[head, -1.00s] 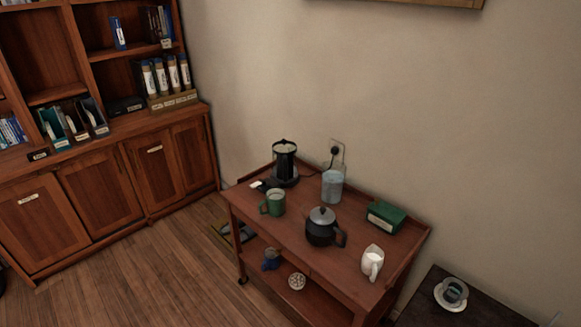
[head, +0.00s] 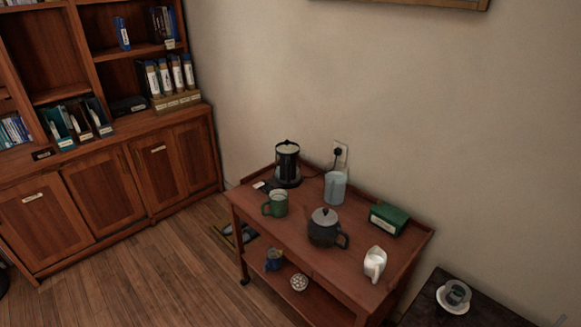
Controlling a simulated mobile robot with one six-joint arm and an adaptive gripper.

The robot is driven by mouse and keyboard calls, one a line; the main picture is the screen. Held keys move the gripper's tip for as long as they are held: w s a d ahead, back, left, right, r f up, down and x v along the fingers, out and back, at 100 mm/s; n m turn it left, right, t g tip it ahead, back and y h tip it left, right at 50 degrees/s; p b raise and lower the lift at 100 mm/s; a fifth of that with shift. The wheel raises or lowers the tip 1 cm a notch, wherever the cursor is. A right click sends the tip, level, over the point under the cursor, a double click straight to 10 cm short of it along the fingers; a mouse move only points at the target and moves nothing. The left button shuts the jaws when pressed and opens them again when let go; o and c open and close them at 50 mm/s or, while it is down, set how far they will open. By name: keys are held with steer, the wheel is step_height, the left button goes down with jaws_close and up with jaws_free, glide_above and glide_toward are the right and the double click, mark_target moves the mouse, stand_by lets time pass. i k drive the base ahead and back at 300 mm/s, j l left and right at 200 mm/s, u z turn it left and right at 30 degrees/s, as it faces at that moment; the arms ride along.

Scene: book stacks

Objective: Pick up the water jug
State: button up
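The water jug (head: 335,188) is a clear, pale-blue vessel standing upright at the back of the wooden trolley's top (head: 290,222), near the wall. It stands between a black-and-steel kettle (head: 287,164) on its left and a green box (head: 388,219) on its right. A dark teapot with a grey lid (head: 324,227) stands in front of it. Its lower part shows above the trolley top, with nothing covering it.
A green mug (head: 276,204) and a white pitcher (head: 375,263) stand near the trolley's front edge. The lower shelf holds a small blue item (head: 273,260) and a round patterned item (head: 299,283). A dark table with a cup and saucer (head: 455,296) is at right. Floor at left front is open.

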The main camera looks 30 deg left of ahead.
mark_target(336, 172)
steer(key=i+j+z, duration=0.2)
steer(key=j, duration=0.25)
steer(key=i+j+z, duration=0.2)
steer(key=j, duration=0.3)
steer(key=i+j+z, duration=0.2)
steer(key=j, duration=0.35)
steer(key=j+z, duration=0.2)
steer(key=j, duration=0.3)
steer(key=i+j+z, duration=0.2)
steer(key=j, duration=0.35)
steer(key=k, duration=0.1)
